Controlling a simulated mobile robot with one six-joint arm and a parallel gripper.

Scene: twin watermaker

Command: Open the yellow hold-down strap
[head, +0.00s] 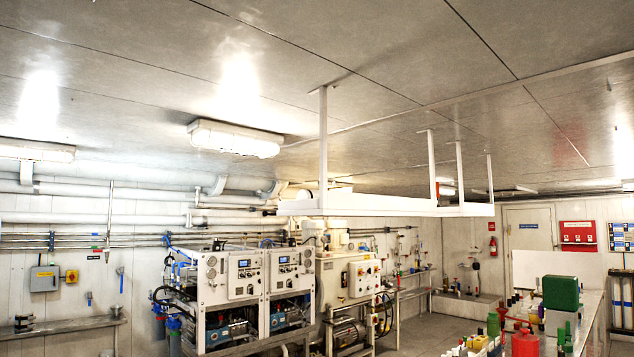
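No yellow hold-down strap can be made out in the head view. My gripper and arm are not in view. The watermaker unit (242,278) stands in the middle of the room, a white frame with gauges, two control panels and blue pumps low inside it. A small yellow item (72,276) on the left wall looks like a switch box, not a strap.
A bench (594,302) at the right holds many bottles, a red container (525,343) and a green box (561,292). A white rack (392,207) hangs from the ceiling. A wall shelf (75,326) is at the left. Grey floor (425,335) shows between machine and bench.

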